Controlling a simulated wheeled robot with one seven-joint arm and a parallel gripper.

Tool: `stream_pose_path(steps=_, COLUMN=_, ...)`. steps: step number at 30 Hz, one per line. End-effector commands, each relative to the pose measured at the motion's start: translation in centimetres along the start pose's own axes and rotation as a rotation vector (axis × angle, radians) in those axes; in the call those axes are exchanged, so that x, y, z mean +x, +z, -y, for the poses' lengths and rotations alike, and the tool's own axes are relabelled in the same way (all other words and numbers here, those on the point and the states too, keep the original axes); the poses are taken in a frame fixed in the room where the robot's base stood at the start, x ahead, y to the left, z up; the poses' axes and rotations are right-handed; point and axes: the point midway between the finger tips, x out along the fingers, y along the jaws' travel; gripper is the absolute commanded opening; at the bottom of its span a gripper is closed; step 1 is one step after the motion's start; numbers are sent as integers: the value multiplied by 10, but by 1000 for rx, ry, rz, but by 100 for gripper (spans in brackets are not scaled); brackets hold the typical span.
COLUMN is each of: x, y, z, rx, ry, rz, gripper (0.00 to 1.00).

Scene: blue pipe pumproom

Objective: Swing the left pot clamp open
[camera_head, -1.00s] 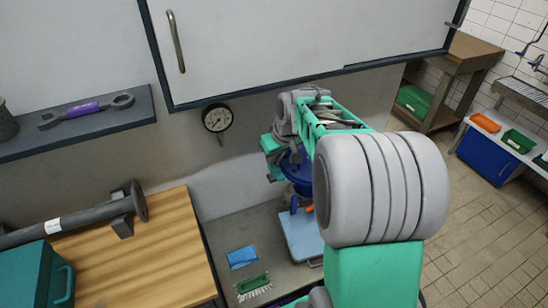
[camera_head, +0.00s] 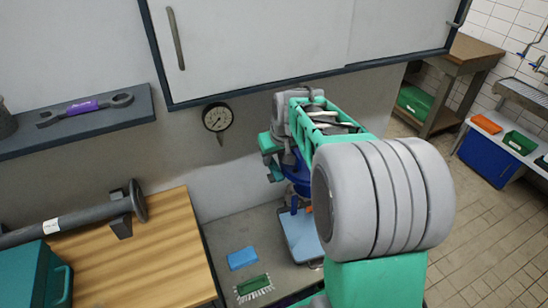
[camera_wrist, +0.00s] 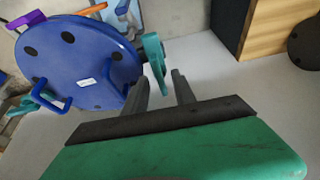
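A blue pot with a round lid (camera_wrist: 82,62) fills the left of the wrist view; in the head view the blue pot (camera_head: 299,184) is mostly hidden behind my arm. The lid has dark round spots and blue handles. A teal clamp (camera_wrist: 153,52) stands at the lid's edge nearest my gripper. Another teal clamp (camera_wrist: 35,103) is at the opposite lower edge. My gripper (camera_wrist: 158,80) is open, its two grey fingers apart. The near clamp's lower end shows between the fingertips; I cannot tell whether they touch it.
A purple and orange item (camera_wrist: 70,17) lies by the lid's far edge. A pressure gauge (camera_head: 217,117) is on the wall behind. A blue sponge (camera_head: 242,258) and a green brush (camera_head: 253,287) lie on the grey bench. A wooden table (camera_head: 150,250) stands left.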

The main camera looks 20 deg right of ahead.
Motion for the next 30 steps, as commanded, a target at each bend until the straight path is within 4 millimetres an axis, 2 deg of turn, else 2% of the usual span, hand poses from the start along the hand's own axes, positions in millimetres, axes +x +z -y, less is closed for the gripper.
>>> stream_pose_path(steps=8, x=-7, y=0, z=0, rx=0, ry=0, rz=-2, gripper=32)
stream_pose_path(steps=15, x=-53, y=0, z=0, rx=0, ry=2, rz=-5, gripper=32)
stream_pose_path(steps=19, x=-72, y=0, z=0, rx=0, ry=1, rz=-2, gripper=32)
stream_pose_path(steps=30, x=-78, y=0, z=0, rx=0, ry=0, rz=0, gripper=32)
